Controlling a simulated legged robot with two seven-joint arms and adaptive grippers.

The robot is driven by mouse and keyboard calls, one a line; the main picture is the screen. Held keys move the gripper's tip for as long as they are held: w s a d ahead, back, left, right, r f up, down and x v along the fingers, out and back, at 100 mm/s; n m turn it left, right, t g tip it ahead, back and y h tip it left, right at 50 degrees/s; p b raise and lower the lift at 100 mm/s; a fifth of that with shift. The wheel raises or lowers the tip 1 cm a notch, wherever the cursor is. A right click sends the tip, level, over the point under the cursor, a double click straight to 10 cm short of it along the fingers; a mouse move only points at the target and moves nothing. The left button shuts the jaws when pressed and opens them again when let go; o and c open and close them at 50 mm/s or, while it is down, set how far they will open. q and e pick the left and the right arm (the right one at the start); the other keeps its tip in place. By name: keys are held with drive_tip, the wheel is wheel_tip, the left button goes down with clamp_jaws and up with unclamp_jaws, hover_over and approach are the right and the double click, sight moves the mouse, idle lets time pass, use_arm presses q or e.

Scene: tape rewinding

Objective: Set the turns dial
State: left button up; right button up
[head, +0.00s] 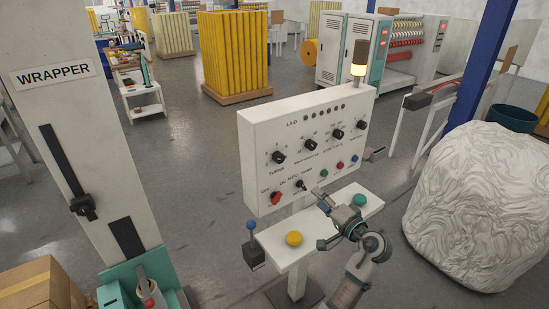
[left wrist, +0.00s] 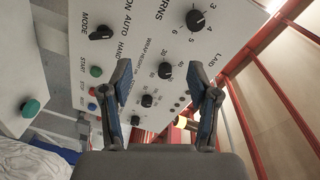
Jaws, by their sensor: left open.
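The turns dial (head: 278,157) is a black knob at the left of the upper dial row on the white control panel (head: 250,133). In the left wrist view the turns dial (left wrist: 196,20) is at the top, with 3, 4, 5 and 6 around it; its exact setting is unclear. My left gripper (head: 321,199) is in front of the panel's lower part, below and right of the turns dial. In the left wrist view my left gripper (left wrist: 160,82) has its fingers apart with nothing between them, facing the panel. My right gripper is not in view.
Other black dials (head: 310,142) sit right of the turns dial. Below are a red knob (head: 276,198), a mode knob (head: 301,186) and small coloured buttons. A shelf carries yellow (head: 294,239) and teal (head: 359,200) buttons. A blue-tipped lever (head: 251,226) stands at its left.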

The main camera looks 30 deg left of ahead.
use_arm(q)
drive_tip(key=n+y, duration=0.1)
approach(282, 160)
drive_tip(key=shift+g, duration=0.4)
drive_tip(key=x, duration=0.3)
drive_tip(key=p+x, duration=0.1)
drive_tip(key=x, duration=0.2)
drive_tip(key=p+x, duration=0.1)
drive_tip(key=x, duration=0.2)
drive_tip(key=shift+w+a+r, duration=0.3)
drive_tip(key=shift+w, duration=0.05)
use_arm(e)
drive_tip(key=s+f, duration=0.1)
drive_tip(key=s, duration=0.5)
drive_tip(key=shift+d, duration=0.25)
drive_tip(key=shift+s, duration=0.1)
use_arm(q)
drive_tip(key=c, duration=1.1)
drive_tip(key=shift+c, duration=0.3)
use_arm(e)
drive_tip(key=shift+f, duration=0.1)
